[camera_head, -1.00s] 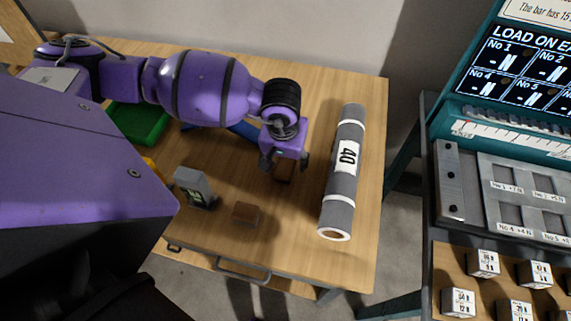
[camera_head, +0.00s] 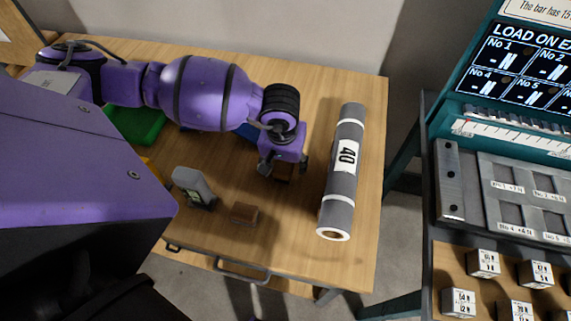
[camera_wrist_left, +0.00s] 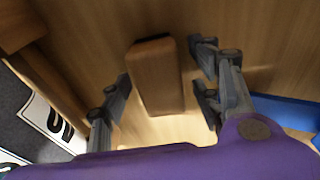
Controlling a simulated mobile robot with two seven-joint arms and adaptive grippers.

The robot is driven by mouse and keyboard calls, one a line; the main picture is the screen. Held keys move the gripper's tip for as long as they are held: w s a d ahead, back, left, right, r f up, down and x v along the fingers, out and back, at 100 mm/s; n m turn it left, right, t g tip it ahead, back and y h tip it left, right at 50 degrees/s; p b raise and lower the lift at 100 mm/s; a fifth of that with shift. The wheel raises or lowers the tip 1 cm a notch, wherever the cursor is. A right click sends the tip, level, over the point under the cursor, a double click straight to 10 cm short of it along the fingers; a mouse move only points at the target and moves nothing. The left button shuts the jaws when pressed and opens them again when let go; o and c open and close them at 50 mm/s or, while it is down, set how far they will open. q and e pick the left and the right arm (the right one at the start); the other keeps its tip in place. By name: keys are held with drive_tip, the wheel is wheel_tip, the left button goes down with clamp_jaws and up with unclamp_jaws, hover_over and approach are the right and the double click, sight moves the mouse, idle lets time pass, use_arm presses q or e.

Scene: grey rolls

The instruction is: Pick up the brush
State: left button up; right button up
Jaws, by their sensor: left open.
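A brown wooden piece, which looks like the brush (camera_head: 283,172), is mostly hidden under my left gripper (camera_head: 284,167) in the head view. My right gripper is not in view.
A grey roll marked 40 (camera_head: 344,175) lies just right of my left gripper. A small brown block (camera_head: 244,213) and a grey device (camera_head: 192,187) are nearer the front. A green tray (camera_head: 137,123) and a blue thing (camera_head: 246,131) lie behind. Table front right is clear.

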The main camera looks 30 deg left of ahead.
use_arm(q)
drive_tip(key=shift+c, duration=0.4)
drive_tip(key=c, duration=1.2)
drive_tip(key=shift+r, duration=0.1)
